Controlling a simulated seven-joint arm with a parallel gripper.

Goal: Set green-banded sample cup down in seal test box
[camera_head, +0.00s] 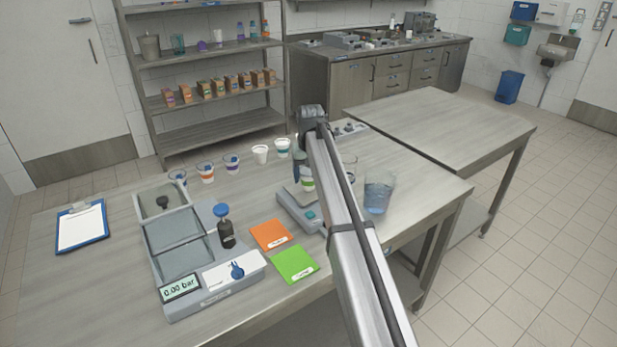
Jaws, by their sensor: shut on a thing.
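The green-banded sample cup (307,184) is a small white cup at the scale, partly hidden by my arm. My gripper (305,172) is mostly hidden behind my arm link and appears shut on this cup from above. I cannot tell whether the cup touches the scale plate. The seal test box (213,302) is the long grey device at the left, with a display reading 0.00 bar. A tray-like section with a dark knob (162,202) is at its far end. Its recessed panels look empty.
Several banded cups (206,172) stand in a row at the back, including a teal-banded one (283,148). A scale (298,213), orange card (270,235), green card (295,264), blue-topped dark fixture (225,230), clear beaker (377,195) and clipboard (81,228) are around.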

